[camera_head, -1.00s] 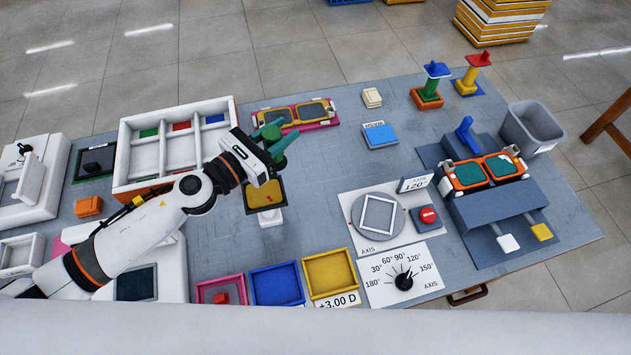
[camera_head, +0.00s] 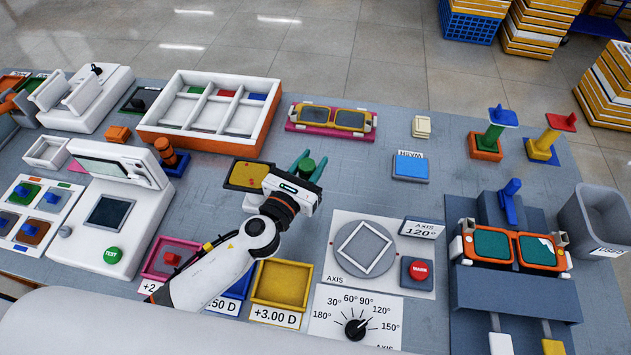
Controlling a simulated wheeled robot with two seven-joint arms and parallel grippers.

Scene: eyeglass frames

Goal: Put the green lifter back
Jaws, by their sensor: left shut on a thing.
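My left gripper (camera_head: 306,169), with teal fingers, is shut on the green lifter (camera_head: 304,170), which shows as a dark green round piece between the fingers. The gripper is over the middle of the table, in front of the pink tray with the glasses and right of a dark plate with a yellow pad (camera_head: 246,175). The gripper's body hides the lower part of the lifter, and I cannot tell how high it is above the table. My right gripper is not in view.
The pink tray (camera_head: 331,122) is behind the gripper.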

